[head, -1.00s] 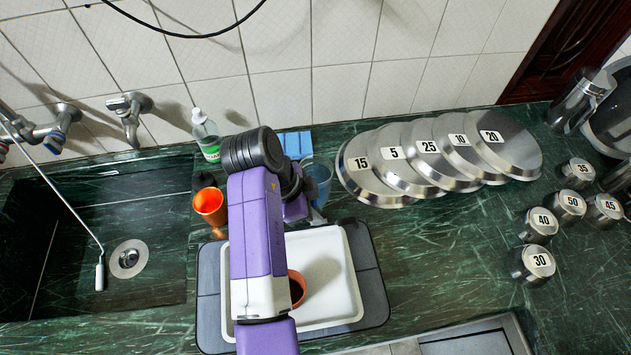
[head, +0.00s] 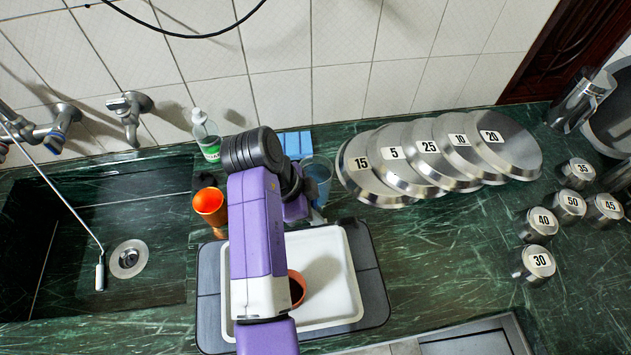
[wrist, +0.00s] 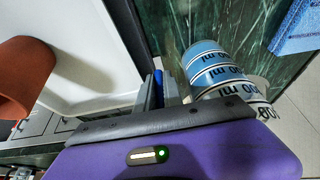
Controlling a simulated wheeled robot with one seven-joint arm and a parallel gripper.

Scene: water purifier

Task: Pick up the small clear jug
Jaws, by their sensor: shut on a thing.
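The small clear jug (head: 318,175) has a bluish tint and stands behind the white tray, partly hidden by my arm in the head view. In the wrist view the jug (wrist: 205,62) shows dark "ml" markings, just right of my gripper's fingers. My gripper (wrist: 160,88) is shut on a narrow blue part that looks like the jug's handle. The fingertips are hidden behind my arm in the head view. I cannot tell whether the jug is touching the counter.
An orange cup (head: 210,205) stands left of the jug. A white tray (head: 340,300) on a dark mat holds another orange cup (head: 296,288). A soap bottle (head: 206,135) and blue block (head: 296,143) are behind. Numbered metal lids (head: 370,185) lie right; the sink (head: 90,230) is left.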

